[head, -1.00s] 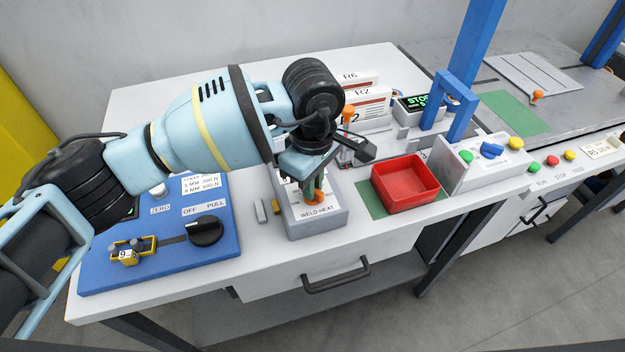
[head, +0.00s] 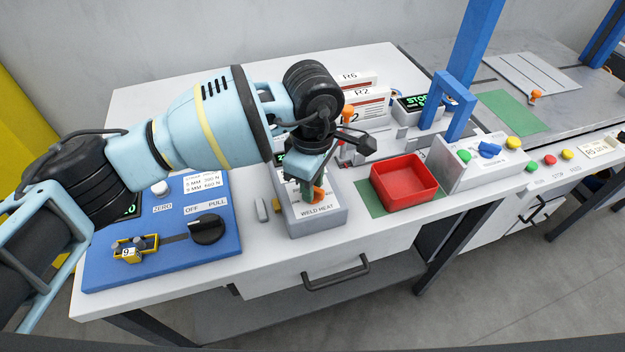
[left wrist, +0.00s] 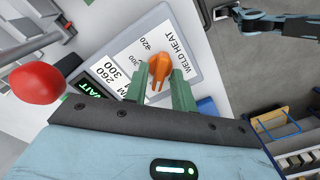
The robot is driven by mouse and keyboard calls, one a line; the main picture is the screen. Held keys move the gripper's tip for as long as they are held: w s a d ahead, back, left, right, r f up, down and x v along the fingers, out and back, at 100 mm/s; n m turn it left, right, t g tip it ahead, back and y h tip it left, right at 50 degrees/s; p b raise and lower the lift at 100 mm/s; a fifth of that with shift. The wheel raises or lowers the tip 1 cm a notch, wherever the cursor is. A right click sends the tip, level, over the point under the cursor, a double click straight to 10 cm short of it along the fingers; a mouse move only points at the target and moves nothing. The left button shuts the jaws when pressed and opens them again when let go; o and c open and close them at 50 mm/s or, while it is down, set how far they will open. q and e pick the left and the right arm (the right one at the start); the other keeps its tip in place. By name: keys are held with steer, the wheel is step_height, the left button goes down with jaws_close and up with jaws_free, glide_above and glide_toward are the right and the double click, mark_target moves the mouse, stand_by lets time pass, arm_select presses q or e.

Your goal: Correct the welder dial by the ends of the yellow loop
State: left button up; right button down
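The orange weld-heat dial (head: 318,195) is on a grey welder box (head: 322,222) with a white face. My left gripper (head: 309,188) is down at this dial. In the left wrist view its green fingers (left wrist: 160,82) stand either side of the dial (left wrist: 159,66), very close to it; I cannot tell whether they press on it. The finger hides part of the dial in the head view.
A black OFF/PULL knob (head: 207,230) is on the tester. A red tray (head: 404,200) stands right of the welder. A lever with an orange knob (head: 347,113) is behind my gripper. A button box (head: 475,175) stands further right.

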arm_select(q)
steer(key=shift+o, duration=0.5)
arm_select(e)
steer(key=shift+w, duration=0.1)
arm_select(q)
steer(key=shift+r, duration=3.9)
arm_select(e)
steer(key=shift+s+f, duration=0.35)
steer(key=shift+s, duration=0.15)
steer(key=shift+w, duration=0.1)
